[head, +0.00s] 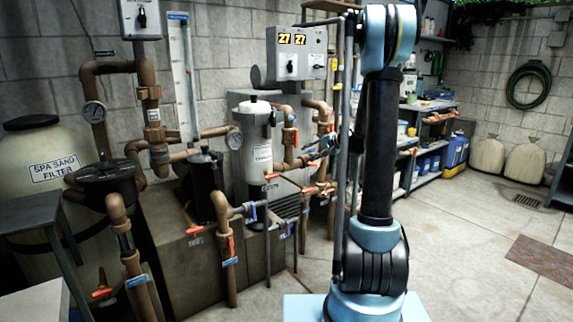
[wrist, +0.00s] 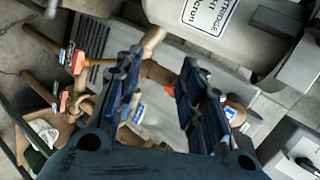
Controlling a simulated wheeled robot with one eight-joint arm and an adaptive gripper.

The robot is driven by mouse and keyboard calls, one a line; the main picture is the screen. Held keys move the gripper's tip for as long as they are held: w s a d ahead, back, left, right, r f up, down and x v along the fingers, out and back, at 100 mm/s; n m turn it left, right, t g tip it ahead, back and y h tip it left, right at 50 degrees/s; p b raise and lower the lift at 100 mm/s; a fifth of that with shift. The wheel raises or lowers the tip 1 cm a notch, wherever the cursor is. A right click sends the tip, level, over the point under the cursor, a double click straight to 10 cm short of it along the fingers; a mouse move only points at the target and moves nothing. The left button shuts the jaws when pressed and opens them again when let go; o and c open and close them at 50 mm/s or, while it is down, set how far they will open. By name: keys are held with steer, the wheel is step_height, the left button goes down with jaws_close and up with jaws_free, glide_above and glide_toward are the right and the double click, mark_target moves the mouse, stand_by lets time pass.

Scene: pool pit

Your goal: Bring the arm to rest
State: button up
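My arm stands upright in the right middle of the head view, with light-blue joints and a dark link. My gripper (wrist: 160,60) shows in the wrist view with its two dark-blue fingers spread apart. The gap between the fingers is empty, with pipework and a pale ribbed panel behind it.
Brown pipes (head: 152,115) with red-handled valves, a dark pump pot (head: 203,185) and a spa sand filter (head: 38,200) fill the left. A control box (head: 297,53) hangs above. Shelves (head: 430,120) line the back.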

steer(key=s+n+g+h, duration=0.4)
steer(key=s+n, duration=0.1)
steer(key=s, duration=2.2)
steer(key=s+d+f+n+g+h, duration=0.1)
steer(key=s+d+f, duration=0.3)
steer(key=s, duration=0.7)
steer(key=s+d+f+n+g+h, duration=0.1)
steer(key=s+d+f+h, duration=0.2)
steer(key=s, duration=0.8)
steer(key=shift+s+d+f+n+h, duration=0.4)
steer(key=shift+f+h, duration=0.1)
steer(key=shift+f, duration=0.4)
steer(key=shift+w+f, duration=0.2)
steer(key=shift+w, duration=0.3)
stand_by(1.7)
